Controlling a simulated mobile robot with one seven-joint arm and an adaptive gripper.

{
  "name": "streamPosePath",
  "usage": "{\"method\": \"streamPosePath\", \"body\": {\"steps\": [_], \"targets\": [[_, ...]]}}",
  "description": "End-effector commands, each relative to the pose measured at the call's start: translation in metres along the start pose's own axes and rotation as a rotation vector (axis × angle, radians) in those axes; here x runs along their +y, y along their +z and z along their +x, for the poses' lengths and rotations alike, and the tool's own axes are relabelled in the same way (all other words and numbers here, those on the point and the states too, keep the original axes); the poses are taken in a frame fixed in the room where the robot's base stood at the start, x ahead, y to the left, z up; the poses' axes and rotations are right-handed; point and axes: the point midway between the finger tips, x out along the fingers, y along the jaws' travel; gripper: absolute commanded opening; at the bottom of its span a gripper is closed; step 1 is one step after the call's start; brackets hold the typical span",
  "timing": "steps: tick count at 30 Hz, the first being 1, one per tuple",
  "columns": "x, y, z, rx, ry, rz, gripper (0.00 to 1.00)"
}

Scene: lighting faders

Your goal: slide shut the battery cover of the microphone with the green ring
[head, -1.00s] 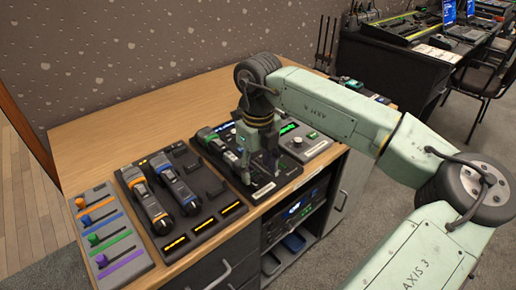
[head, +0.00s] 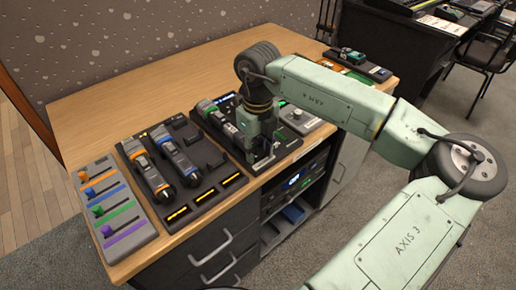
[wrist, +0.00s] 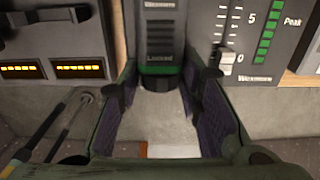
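The microphone with the green ring (wrist: 158,69) lies in its dock, its lower end facing my gripper in the wrist view. A dark ribbed cover (wrist: 160,35) with the word "Locked" lies along its body. I cannot tell whether the cover is fully shut. In the head view the microphone (head: 222,119) lies on the third panel from the left, its near end hidden by my gripper. My gripper (head: 262,156) is low at the panel's front edge. In the wrist view my gripper (wrist: 166,88) is open, with a finger on either side of the microphone's end and nothing held.
Microphones with an orange ring (head: 148,172) and a blue ring (head: 178,160) lie on the panel to the left. A fader board (head: 115,208) stands at the far left. A level meter and fader (wrist: 230,62) are close to my right finger. The wooden top behind is clear.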

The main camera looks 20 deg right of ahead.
Motion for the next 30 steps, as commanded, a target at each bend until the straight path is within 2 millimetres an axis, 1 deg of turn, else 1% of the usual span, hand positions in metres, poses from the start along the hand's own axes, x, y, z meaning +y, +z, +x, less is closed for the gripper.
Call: {"method": "streamPosePath", "body": {"steps": [1, 9, 12, 17, 30], "targets": [[0.0, 0.0, 0.0, 0.0, 0.0, 0.0, 0.27], [0.0, 0.0, 0.0, 0.0, 0.0, 0.0, 0.09], [0.0, 0.0, 0.0, 0.0, 0.0, 0.0, 0.04], [0.0, 0.003, 0.0, 0.0, 0.0, -0.001, 0.04], [0.0, 0.018, 0.0, 0.0, 0.001, -0.001, 0.04]]}}
